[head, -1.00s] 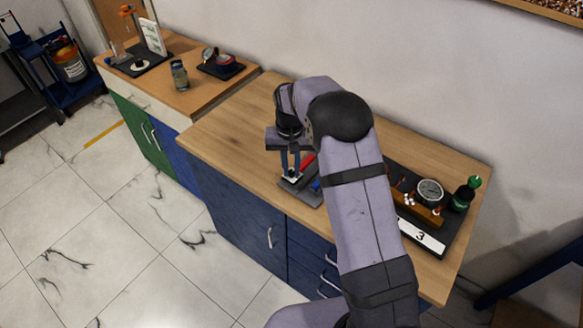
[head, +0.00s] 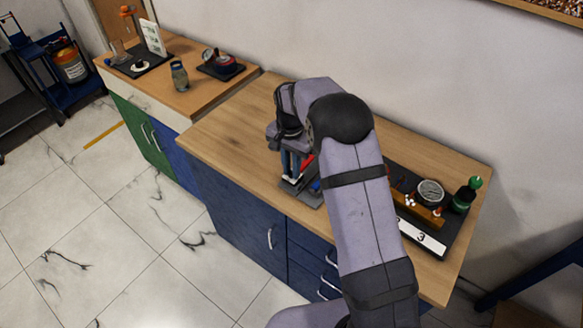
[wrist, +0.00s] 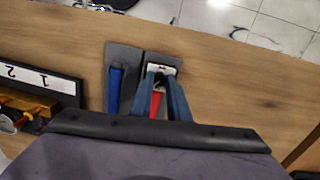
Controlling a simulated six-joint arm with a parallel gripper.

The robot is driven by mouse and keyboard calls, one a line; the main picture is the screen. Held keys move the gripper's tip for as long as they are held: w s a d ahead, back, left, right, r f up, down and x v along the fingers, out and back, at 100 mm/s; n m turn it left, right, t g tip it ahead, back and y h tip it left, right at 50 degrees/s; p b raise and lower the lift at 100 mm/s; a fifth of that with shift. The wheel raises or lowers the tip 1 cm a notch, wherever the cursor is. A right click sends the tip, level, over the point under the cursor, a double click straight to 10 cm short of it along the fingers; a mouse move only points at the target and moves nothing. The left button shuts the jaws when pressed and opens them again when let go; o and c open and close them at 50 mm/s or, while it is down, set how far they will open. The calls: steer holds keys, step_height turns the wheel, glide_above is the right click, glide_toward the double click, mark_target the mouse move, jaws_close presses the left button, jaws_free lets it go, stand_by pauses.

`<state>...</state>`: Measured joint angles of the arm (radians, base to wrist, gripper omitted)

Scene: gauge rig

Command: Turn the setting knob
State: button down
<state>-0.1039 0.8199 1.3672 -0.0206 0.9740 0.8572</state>
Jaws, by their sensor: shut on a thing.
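My gripper (head: 290,178) points down at a small grey base (head: 312,197) on the wooden counter. My arm hides part of the base in the head view.
A dark rig with a round gauge (head: 430,192), a green-topped part (head: 467,195) and a numbered white strip (head: 421,236) stands to the right. The counter left of my gripper is clear. Several items stand on the other cabinet at back left.

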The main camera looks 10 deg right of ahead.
mark_target(291, 172)
steer(key=c, duration=1.7)
jaws_free()
steer(key=shift+o, duration=0.2)
steer(key=shift+r, duration=0.1)
steer(key=shift+a+r+b, duration=0.1)
steer(key=shift+r+b, duration=1.1)
steer(key=shift+r, duration=2.4)
steer(key=s+d+f+n, duration=0.1)
steer(key=s+n, duration=0.3)
steer(key=s, duration=1)
steer(key=s+d+f+n, duration=0.2)
steer(key=s+d+n, duration=0.2)
steer(key=s, duration=1)
steer(key=shift+f+n, duration=0.2)
steer(key=shift+n, duration=0.1)
